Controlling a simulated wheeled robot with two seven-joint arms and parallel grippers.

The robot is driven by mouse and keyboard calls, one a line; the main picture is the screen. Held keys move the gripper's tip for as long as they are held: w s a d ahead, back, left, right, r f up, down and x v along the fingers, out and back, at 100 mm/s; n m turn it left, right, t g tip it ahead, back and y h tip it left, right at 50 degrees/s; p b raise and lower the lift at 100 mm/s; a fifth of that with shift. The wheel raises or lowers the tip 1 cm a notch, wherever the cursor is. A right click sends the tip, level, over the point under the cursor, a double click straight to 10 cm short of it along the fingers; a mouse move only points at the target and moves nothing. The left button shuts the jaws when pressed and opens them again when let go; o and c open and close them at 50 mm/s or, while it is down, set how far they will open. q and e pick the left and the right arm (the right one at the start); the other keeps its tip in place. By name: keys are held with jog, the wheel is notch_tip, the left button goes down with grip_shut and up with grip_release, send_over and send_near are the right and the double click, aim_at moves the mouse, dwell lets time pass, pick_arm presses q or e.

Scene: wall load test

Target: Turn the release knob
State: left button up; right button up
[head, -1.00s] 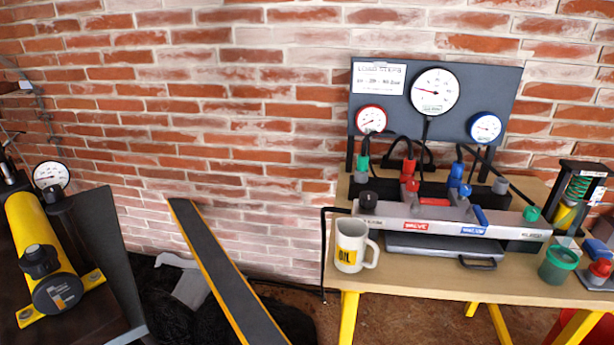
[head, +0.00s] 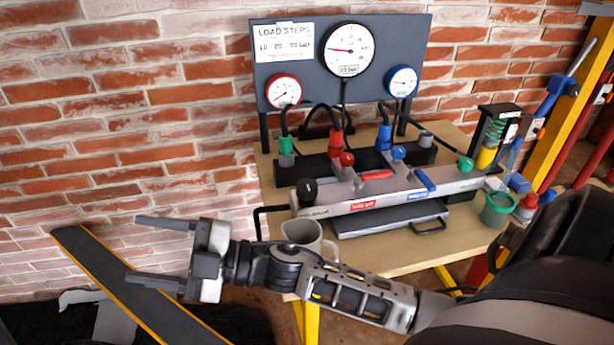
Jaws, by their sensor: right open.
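The black knob (head: 307,190) stands at the left end of the grey valve block (head: 400,195) on the bench; the small label below it is hard to read. A green knob (head: 466,164) is at the block's right end. A red handle (head: 376,175) and a blue handle (head: 425,180) lie between them. My right gripper (head: 136,250) is open and empty, pointing left, well left of and lower in the picture than the black knob. Its arm crosses in front of the bench's lower left corner. My left gripper is not in view.
A mug (head: 302,234) stands at the bench's front left, partly hidden by my right arm. A gauge panel (head: 300,75) rises behind the block. A green cup (head: 497,209) is at the right. A yellow-edged dark ramp (head: 130,285) lies at lower left.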

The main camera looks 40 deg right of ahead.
notch_tip(320, 180, up, 2)
jog(key=a+n+g+y, duration=0.1)
jog(key=n+g+y, duration=0.1)
jog(key=n+g, duration=0.5)
notch_tip(320, 180, up, 7)
jog(key=n+g+h, duration=0.4)
jog(key=g+h, duration=0.2)
jog(key=h, duration=1.3)
send_over(307, 184)
notch_tip(307, 184, down, 15)
jog(key=shift+r+b, duration=0.2)
jog(key=shift+b, duration=0.75)
jog(key=shift+f, duration=0.5)
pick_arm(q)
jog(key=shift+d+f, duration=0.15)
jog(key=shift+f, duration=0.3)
